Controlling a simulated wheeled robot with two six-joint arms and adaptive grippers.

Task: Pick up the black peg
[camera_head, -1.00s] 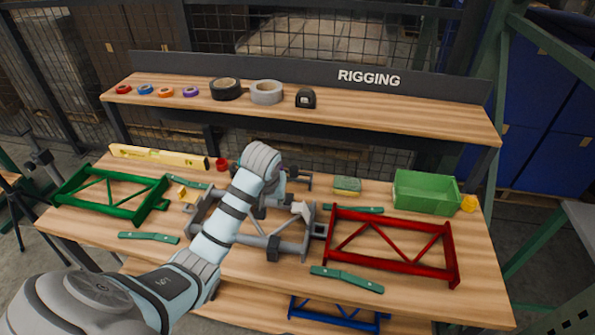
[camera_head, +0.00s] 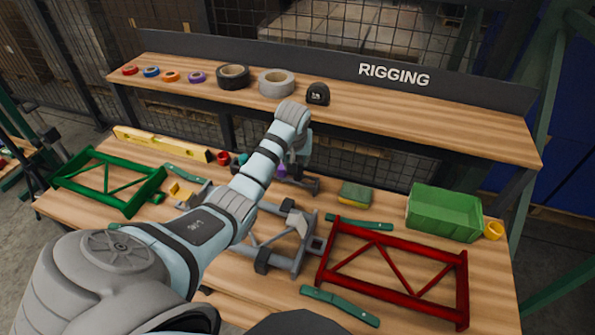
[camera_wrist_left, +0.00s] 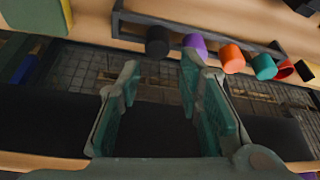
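In the left wrist view a black peg (camera_wrist_left: 158,42) stands at one end of a row of coloured pegs, beside a purple peg (camera_wrist_left: 195,45). My left gripper (camera_wrist_left: 160,70) is open and empty, and the black peg shows beyond the gap between its fingertips, apart from them as far as I can tell. In the head view my left gripper (camera_head: 300,158) is over the back of the lower bench, near the purple peg (camera_head: 282,170); my wrist hides much of the row, and I cannot make out the black peg there. My right gripper is out of view.
Orange (camera_wrist_left: 232,58) and teal (camera_wrist_left: 264,66) pegs continue the row along a grey rack (camera_wrist_left: 185,22). The shelf (camera_head: 430,120) overhangs behind my gripper. Grey (camera_head: 287,240), red (camera_head: 390,262) and green (camera_head: 108,182) frames and a green bin (camera_head: 444,212) occupy the bench.

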